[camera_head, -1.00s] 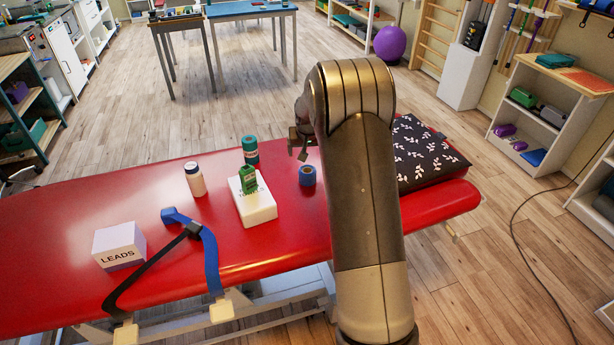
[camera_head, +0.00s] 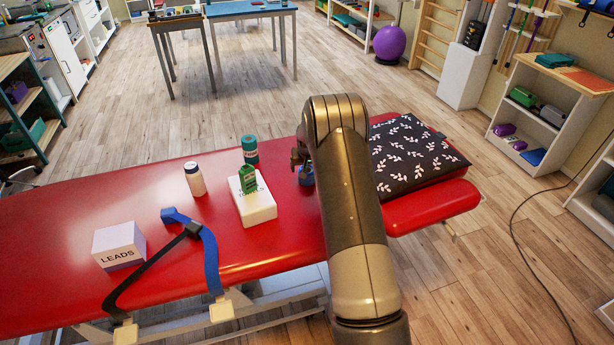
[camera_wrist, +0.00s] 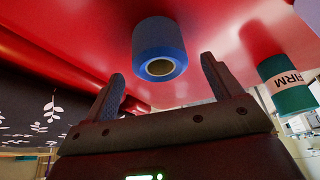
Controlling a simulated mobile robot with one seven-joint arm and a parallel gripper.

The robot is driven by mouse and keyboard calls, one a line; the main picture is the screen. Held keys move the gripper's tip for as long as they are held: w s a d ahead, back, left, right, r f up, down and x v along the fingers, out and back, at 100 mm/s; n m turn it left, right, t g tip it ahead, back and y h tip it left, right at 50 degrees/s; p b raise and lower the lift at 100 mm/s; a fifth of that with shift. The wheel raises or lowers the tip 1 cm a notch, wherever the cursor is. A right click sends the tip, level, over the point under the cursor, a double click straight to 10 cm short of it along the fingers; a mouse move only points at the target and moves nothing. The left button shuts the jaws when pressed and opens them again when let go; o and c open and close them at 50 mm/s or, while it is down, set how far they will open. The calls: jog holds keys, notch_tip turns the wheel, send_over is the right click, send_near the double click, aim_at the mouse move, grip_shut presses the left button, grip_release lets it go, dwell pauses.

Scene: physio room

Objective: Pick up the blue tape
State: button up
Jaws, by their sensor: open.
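The blue tape (camera_head: 307,178) is a small blue roll on the red treatment table (camera_head: 90,215); my arm partly hides it in the head view. In the wrist view the tape (camera_wrist: 158,40) shows its pale core opening and lies just beyond my fingertips, between them across the picture. My gripper (camera_wrist: 162,66) is open with nothing between its fingers. In the head view my gripper (camera_head: 299,158) is close to the tape, mostly hidden by my arm. I cannot tell whether they touch.
A white box with a green item (camera_head: 256,207), a white bottle (camera_head: 195,180), a leads box (camera_head: 119,246) and a blue strap (camera_head: 211,262) are further left. A patterned cushion (camera_head: 415,153) lies right.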

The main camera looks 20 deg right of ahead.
jog(key=shift+x, duration=1.95)
jog(key=c, duration=1.1)
